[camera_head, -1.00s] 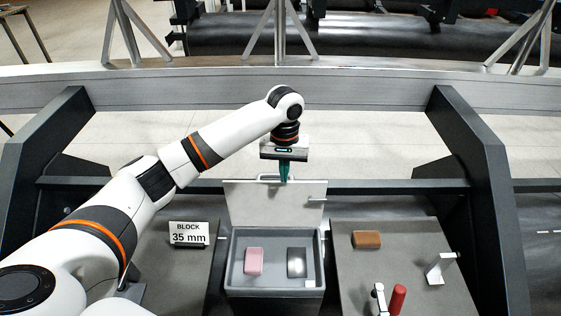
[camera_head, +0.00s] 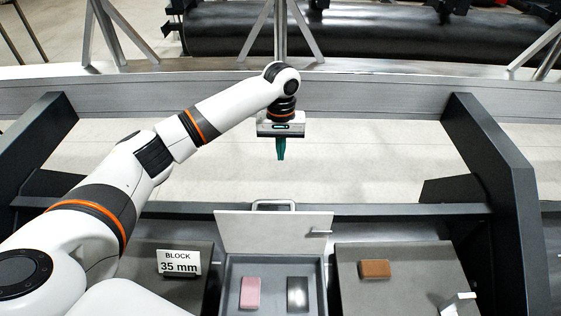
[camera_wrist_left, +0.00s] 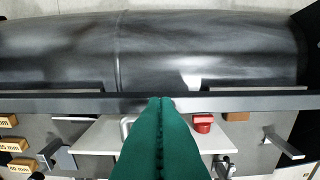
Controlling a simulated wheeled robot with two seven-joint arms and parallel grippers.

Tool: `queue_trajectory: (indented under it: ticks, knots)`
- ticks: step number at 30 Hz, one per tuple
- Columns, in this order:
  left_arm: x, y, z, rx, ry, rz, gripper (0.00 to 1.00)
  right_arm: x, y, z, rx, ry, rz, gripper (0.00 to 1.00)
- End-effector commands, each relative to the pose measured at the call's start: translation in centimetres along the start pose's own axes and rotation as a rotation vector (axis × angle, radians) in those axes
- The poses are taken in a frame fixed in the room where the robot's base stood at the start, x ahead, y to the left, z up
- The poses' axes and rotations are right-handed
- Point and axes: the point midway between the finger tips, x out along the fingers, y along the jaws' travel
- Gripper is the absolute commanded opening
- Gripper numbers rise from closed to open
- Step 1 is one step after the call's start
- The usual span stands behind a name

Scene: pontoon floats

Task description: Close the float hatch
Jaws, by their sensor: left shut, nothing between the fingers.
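The float hatch is a light grey lid (camera_head: 272,232) standing open, roughly upright, at the back of a grey box (camera_head: 228,285). A pale bar handle (camera_head: 273,204) shows at the lid's top edge. My left gripper (camera_head: 281,158) points down with its green fingers shut and empty. It appears above the handle in the head view, apart from the lid. In the left wrist view the shut fingers (camera_wrist_left: 160,104) cover part of the lid (camera_wrist_left: 95,139), with the handle (camera_wrist_left: 125,126) just left of them. My right gripper is not in view.
A pink block (camera_head: 250,293) and a dark block (camera_head: 298,294) lie in the box. A brown block (camera_head: 375,269) lies on the right panel; a "BLOCK 35 mm" sign (camera_head: 179,263) stands on the left one. A dark rail (camera_head: 400,209) runs behind the lid.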

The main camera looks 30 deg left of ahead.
Motion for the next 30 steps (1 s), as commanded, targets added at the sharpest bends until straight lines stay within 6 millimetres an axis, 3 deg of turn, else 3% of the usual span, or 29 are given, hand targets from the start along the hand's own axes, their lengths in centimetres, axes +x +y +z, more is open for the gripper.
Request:
queue_trajectory:
  ticks: [13, 21, 30]
  knots:
    - [8.9, 0.1, -0.1, -0.001, 0.003, 0.004, 0.0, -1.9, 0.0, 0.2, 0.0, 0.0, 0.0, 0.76]
    - [9.6, 0.1, -3.5, 0.002, 0.0, 0.002, 0.0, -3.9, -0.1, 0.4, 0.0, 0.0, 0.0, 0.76]
    - [9.9, 0.1, -4.0, 0.0, 0.0, 0.001, 0.0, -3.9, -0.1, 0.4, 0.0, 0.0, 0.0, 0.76]
